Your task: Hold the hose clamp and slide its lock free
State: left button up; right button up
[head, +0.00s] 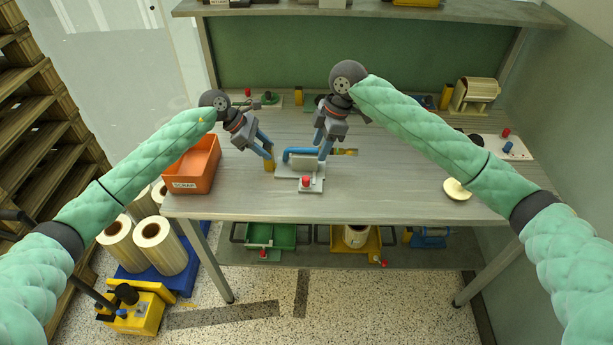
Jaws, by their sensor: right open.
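A grey clamp fixture (312,170) with a red knob (305,181) sits near the middle of the table. A blue hose-like bar (300,151) runs across its top, and a brass-coloured end (345,152) shows on the right. My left gripper (267,151) points down just left of the fixture, with a small brass-coloured piece (269,166) at its tips; whether its fingers close on it is unclear. My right gripper (325,152) is open, its blue fingers reaching down at the right end of the bar. The fingers partly hide the bar there, and contact cannot be told.
An orange scrap bin (192,166) stands at the table's left edge. A cream round object (456,189) lies at the right front. A white board with red and blue parts (505,147) lies at the right. The front middle of the table (380,200) is clear.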

pick_arm(q)
jog(key=shift+o, duration=0.8)
jog(key=v, duration=1.2)
jog(key=shift+f, duration=0.1)
